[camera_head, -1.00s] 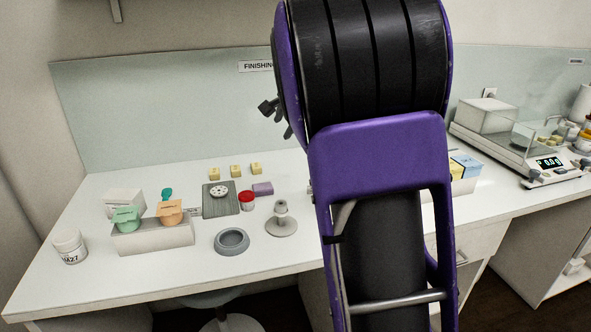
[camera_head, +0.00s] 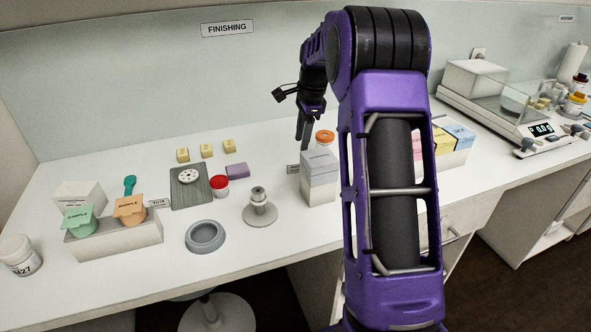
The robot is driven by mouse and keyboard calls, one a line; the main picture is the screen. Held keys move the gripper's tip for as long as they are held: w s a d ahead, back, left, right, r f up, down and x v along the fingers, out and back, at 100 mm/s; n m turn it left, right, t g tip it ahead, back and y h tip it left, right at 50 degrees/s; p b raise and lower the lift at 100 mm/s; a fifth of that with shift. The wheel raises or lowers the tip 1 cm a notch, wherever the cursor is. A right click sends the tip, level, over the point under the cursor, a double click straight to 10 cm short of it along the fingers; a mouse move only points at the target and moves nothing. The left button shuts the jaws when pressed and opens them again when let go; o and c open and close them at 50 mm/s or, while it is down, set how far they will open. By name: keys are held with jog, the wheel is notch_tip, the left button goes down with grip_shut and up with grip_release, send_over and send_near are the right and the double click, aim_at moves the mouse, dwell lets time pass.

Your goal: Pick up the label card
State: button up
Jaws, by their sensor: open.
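A small grey card with dark lettering (camera_head: 158,203) stands on the bench just behind the right part of the white tray. Another small grey card (camera_head: 293,169) shows beside the left edge of a white box; its lettering is too small to read. I cannot tell which of the two is the label card. My gripper (camera_head: 302,138) hangs fingers down, open and empty, in front of the back panel, above and apart from the bench. It appears above the card by the white box; its exact distance is unclear.
The white box (camera_head: 319,177) and an orange-topped jar (camera_head: 325,137) stand near my gripper. A grey pedestal (camera_head: 259,208), grey ring dish (camera_head: 205,236), red-lidded jar (camera_head: 220,186) and slotted board (camera_head: 190,187) stand left.

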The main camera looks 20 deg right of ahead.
aim_at(296, 164)
jog(key=f, duration=0.3)
jog(key=w+f, duration=0.1)
jog(key=f, duration=0.2)
jog(key=a+f, duration=0.1)
jog(key=f, duration=0.2)
jog(key=shift+w+a, duration=0.1)
jog(key=shift+w, duration=0.25)
grip_shut()
